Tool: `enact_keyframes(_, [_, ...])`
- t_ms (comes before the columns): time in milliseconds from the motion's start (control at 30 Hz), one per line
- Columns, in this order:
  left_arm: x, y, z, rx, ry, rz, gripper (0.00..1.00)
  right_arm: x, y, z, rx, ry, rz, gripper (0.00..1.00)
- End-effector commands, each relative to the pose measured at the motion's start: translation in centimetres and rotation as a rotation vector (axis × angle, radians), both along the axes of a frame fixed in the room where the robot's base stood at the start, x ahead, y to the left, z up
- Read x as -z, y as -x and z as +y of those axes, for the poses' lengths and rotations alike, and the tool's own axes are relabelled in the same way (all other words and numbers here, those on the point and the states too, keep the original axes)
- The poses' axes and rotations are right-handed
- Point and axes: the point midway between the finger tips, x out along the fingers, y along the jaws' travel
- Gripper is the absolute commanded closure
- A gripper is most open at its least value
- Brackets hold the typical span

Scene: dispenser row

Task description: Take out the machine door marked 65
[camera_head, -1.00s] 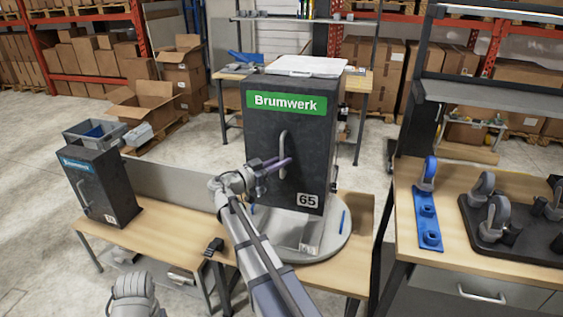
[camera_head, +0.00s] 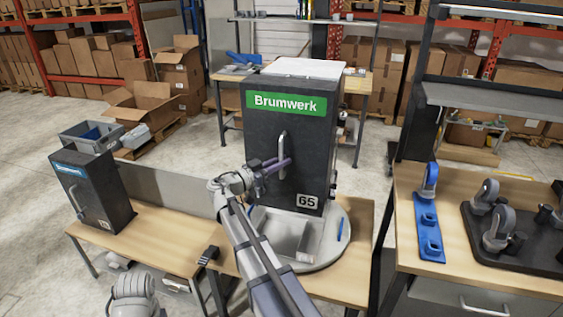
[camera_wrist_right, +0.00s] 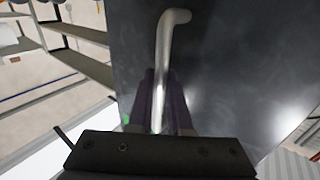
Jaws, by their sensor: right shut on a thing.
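The dark door marked 65 (camera_head: 310,165) is upright at the middle of the head view, with a green "Brumwerk" label on top and a pale vertical handle (camera_head: 283,145). My right gripper (camera_head: 285,168) is shut on this handle from the front left. The right wrist view shows the handle (camera_wrist_right: 171,45) running down between the two fingers (camera_wrist_right: 157,105). The door's dark face fills much of that view. The door hides most of the machine behind it; whether they still touch I cannot tell. My left gripper is not in view.
A round grey base (camera_head: 335,255) lies below the door on a wooden table (camera_head: 350,285). A smaller dark machine (camera_head: 105,185) stands to the left. A right-hand bench (camera_head: 455,255) holds a blue fixture (camera_head: 428,215) and a dark tray with castors.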

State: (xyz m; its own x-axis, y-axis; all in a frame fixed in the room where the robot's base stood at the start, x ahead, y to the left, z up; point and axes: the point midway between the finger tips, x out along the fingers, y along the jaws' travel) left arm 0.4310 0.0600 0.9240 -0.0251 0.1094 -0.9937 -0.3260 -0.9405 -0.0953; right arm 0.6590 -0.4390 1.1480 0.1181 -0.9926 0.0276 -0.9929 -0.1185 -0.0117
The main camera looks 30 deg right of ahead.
Motion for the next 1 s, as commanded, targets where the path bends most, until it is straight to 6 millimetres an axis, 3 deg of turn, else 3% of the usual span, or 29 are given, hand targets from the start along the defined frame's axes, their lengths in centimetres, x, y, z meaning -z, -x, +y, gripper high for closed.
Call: enact_keyframes(1000, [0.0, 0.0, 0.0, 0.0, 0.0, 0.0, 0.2, -0.2, 2.7, 3.1, 0.001, 0.006, -0.002, 1.0])
